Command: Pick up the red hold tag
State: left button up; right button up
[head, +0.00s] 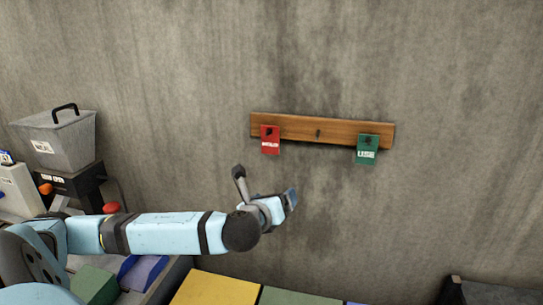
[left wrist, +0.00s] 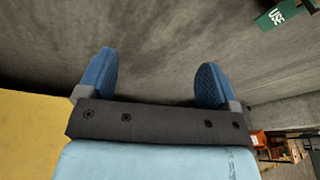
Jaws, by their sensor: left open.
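The red hold tag (head: 270,140) hangs at the left end of a wooden peg rail (head: 300,129) on the concrete wall. It carries a white label with text too small to read. My left gripper (head: 291,198) is below the rail, below and a little to the right of the red tag, and apart from it. In the left wrist view my left gripper (left wrist: 153,78) shows two blue fingers spread wide with nothing between them. The red tag does not show in the left wrist view. My right gripper is not in view.
A green tag marked USE (head: 367,150) hangs at the rail's right end; it also shows in the left wrist view (left wrist: 277,17). An empty peg (head: 318,133) is between the tags. A grey hopper (head: 60,140) stands at left. Yellow (head: 215,289) and green surfaces lie below.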

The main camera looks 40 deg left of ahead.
pick_arm(q)
jog(key=s+a+r+m+t+y, duration=0.1)
jog(key=a+r+y, duration=0.1)
jog(key=r, duration=0.3)
jog(key=s+a+r+m+y, duration=0.1)
jog(key=a+r+m, duration=0.1)
jog(key=a+r, duration=0.15)
jog(key=p, duration=0.2)
send_near(270, 138)
jog(key=x, duration=0.3)
jog(key=p+x, duration=0.1)
jog(key=x, duration=0.4)
jog(key=shift+w+a+r+p, duration=0.1)
jog(key=shift+w+a+p, duration=0.05)
jog(key=shift+w+p, duration=0.2)
jog(key=shift+w+a, duration=0.2)
jog(key=shift+w, duration=0.1)
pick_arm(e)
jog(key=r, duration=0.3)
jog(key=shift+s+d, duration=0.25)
pick_arm(q)
jog(key=shift+c, duration=0.2)
jog(key=c, duration=1)
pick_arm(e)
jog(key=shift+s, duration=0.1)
